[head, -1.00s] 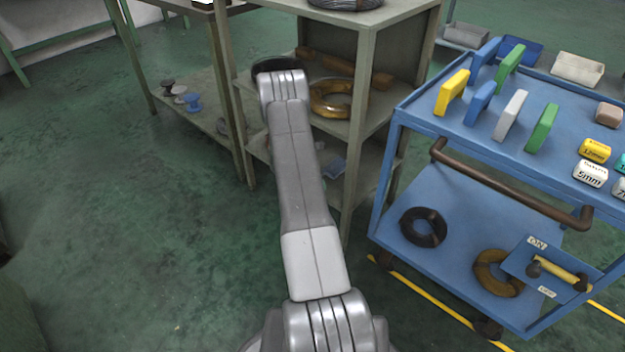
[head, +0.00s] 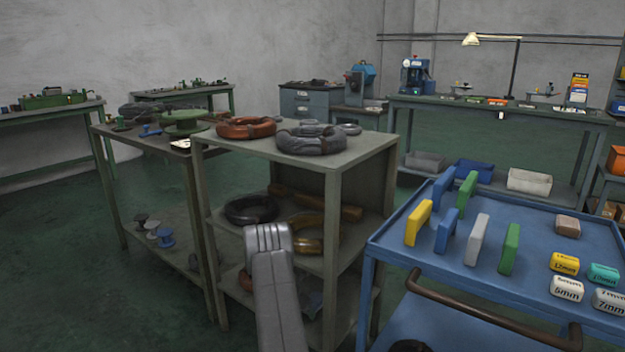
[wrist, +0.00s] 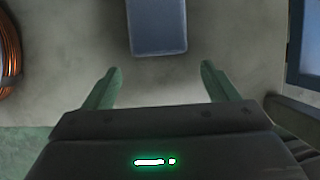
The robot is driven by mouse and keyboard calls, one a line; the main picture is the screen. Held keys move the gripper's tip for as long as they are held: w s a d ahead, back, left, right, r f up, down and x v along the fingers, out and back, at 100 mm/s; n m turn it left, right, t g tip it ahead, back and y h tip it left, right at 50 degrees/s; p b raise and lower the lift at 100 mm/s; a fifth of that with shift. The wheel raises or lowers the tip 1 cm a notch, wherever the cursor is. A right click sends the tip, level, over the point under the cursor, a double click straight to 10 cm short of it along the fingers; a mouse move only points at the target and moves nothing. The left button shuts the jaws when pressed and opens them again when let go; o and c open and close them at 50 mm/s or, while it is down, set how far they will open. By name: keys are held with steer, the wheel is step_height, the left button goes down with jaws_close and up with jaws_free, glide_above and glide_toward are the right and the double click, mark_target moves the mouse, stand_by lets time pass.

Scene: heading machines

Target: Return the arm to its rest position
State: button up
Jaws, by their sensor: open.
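My arm (head: 277,305) rises from the bottom of the head view, in front of the grey-green shelf unit (head: 330,250). My gripper itself is hidden behind the arm there. In the wrist view my gripper (wrist: 160,67) shows two green fingers spread apart with nothing between them. A blue-grey block (wrist: 157,25) lies beyond the fingertips on a pale surface, apart from them.
A blue cart (head: 400,255) with upright coloured blocks stands right of the arm. The shelf holds wire coils, including a black one (head: 250,208) close to the arm's end. A copper coil (wrist: 10,55) shows at the wrist view's left edge.

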steer(key=w+d, duration=0.1)
steer(key=w+d+b, duration=0.1)
steer(key=w, duration=0.1)
steer(key=w+d, duration=0.1)
steer(key=shift+w+d+f+b, duration=0.25)
steer(key=shift+w+f+b, duration=0.1)
steer(key=shift+f, duration=0.05)
steer(key=shift+w+f, duration=0.1)
steer(key=shift+f, duration=0.35)
steer(key=shift+r, duration=0.3)
